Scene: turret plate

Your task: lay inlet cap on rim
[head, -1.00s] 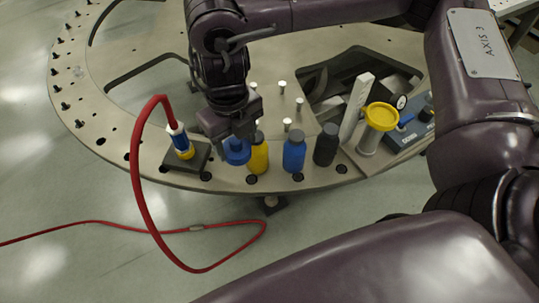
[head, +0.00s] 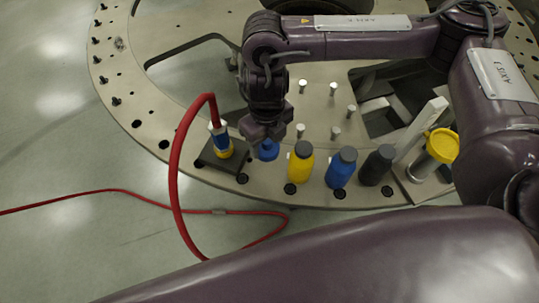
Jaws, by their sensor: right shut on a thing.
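My right gripper (head: 267,137) points down over the front rim (head: 155,130) of the turret plate. It is shut on a small blue cap (head: 267,152), which I take as the inlet cap; the fingers hide its upper part. The cap is at the rim, between the hose fitting and the yellow bottle. I cannot tell whether it touches the plate. My left gripper is not in view.
A yellow bottle (head: 300,165), blue bottle (head: 341,170) and black bottle (head: 376,167) stand to the right. A yellow-topped post (head: 442,144) and several pegs stand nearby.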

